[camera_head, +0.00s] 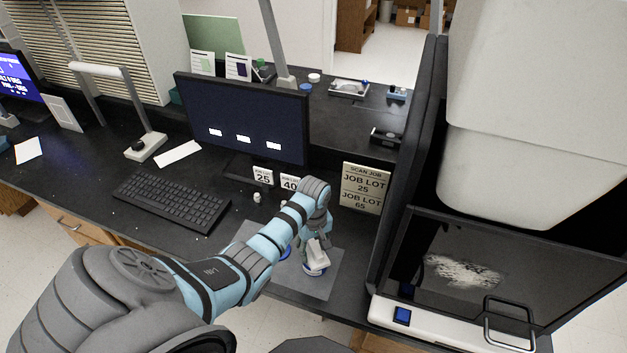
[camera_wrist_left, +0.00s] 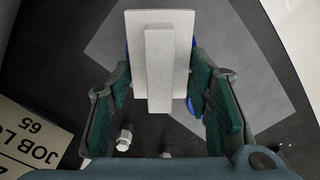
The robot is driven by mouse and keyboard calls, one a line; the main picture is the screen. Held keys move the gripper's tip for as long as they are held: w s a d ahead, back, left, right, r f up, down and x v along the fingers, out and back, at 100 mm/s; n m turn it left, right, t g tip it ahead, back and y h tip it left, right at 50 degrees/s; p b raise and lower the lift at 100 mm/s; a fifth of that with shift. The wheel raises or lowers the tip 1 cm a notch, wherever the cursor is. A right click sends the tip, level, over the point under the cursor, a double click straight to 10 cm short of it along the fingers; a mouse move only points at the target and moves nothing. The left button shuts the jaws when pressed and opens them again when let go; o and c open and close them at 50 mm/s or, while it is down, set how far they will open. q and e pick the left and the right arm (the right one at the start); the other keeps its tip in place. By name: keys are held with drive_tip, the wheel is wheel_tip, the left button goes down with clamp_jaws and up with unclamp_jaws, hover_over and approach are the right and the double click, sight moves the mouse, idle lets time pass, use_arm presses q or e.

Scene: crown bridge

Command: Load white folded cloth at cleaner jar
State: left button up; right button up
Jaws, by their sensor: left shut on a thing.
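The white folded cloth (camera_head: 316,256) looks like a pale block with a narrower raised strip. In the left wrist view the cloth (camera_wrist_left: 178,60) sits between the green finger pads. My left gripper (camera_head: 317,232) is shut on it, over the grey mat. A blue-rimmed round thing (camera_head: 315,271), perhaps the cleaner jar, shows just under the cloth; I cannot tell whether they touch. Another blue piece (camera_head: 285,253) is partly hidden by my left arm. In the left wrist view, blue edges show on both sides behind the cloth. My right gripper is not in view.
The grey mat (camera_head: 328,284) lies on the black bench. A job-lot sign (camera_head: 364,187) and small number cards (camera_head: 263,176) stand behind it. A monitor (camera_head: 243,118) and keyboard (camera_head: 173,201) are to the left. A large dark-framed machine (camera_head: 480,262) bounds the right side.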

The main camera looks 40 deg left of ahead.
sight(313, 245)
use_arm(q)
drive_tip(key=shift+f, duration=0.1)
drive_tip(key=shift+s, duration=0.1)
drive_tip(key=shift+f, duration=0.25)
idle(1.6)
wheel_tip(313, 245, up, 3)
drive_tip(key=p, duration=0.3)
drive_tip(key=shift+p, duration=0.35)
drive_tip(key=shift+r+p, duration=0.3)
drive_tip(key=shift+r, duration=1.7)
